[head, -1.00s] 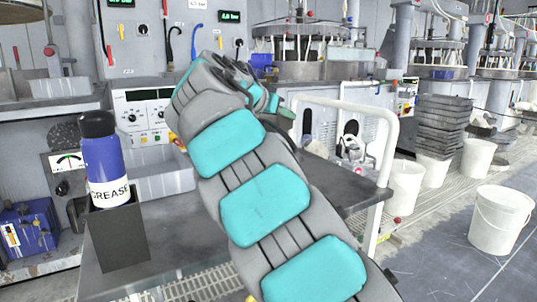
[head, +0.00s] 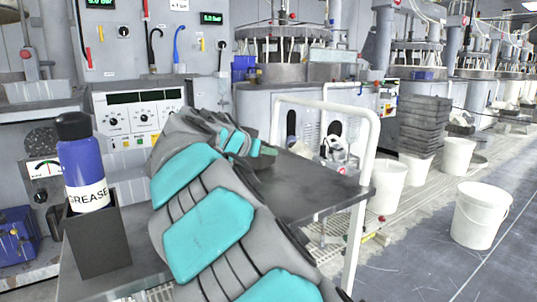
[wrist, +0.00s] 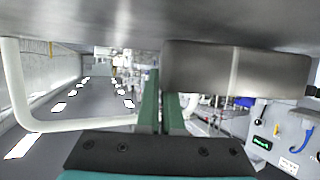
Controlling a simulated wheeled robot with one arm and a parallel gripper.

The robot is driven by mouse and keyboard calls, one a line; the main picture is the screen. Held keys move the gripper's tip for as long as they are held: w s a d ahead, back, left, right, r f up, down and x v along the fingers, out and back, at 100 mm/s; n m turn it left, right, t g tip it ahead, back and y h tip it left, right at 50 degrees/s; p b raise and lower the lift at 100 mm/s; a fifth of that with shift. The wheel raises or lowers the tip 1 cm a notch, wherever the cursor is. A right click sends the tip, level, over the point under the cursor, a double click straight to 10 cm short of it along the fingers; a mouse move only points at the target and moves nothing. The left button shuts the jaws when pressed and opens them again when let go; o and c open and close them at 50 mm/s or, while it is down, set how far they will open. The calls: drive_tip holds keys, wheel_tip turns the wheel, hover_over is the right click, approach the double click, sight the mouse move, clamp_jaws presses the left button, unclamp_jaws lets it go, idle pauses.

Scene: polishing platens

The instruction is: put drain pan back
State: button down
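My gripper (head: 264,151) is low over the dark grey cart top (head: 310,190), beyond my arm in the head view. The wrist view appears upside down, and the cart top fills its upper edge. There my gripper's two green fingers (wrist: 161,112) are close together with a narrow gap. A dark grey metal block-like thing (wrist: 240,72), possibly the drain pan, lies against the cart top. Its left end is at the fingers, and it hides the tip of the right one. I cannot tell whether they hold it. In the head view my arm hides this spot.
A blue grease bottle (head: 82,170) stands in a dark holder (head: 98,243) at the cart's left. A white rail (head: 368,150) rises at its right end. Machine consoles (head: 137,118) stand behind. White buckets (head: 480,215) and stacked dark trays (head: 423,125) are at the right.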

drive_tip(key=shift+f, duration=0.25)
drive_tip(key=shift+f, duration=0.2)
drive_tip(key=c, duration=1.1)
unclamp_jaws()
drive_tip(key=shift+r, duration=0.1)
drive_tip(key=shift+r, duration=0.15)
drive_tip(key=v, duration=0.7)
drive_tip(key=shift+s+a+b, duration=0.1)
drive_tip(key=shift+s+b, duration=0.15)
drive_tip(key=shift+b, duration=0.1)
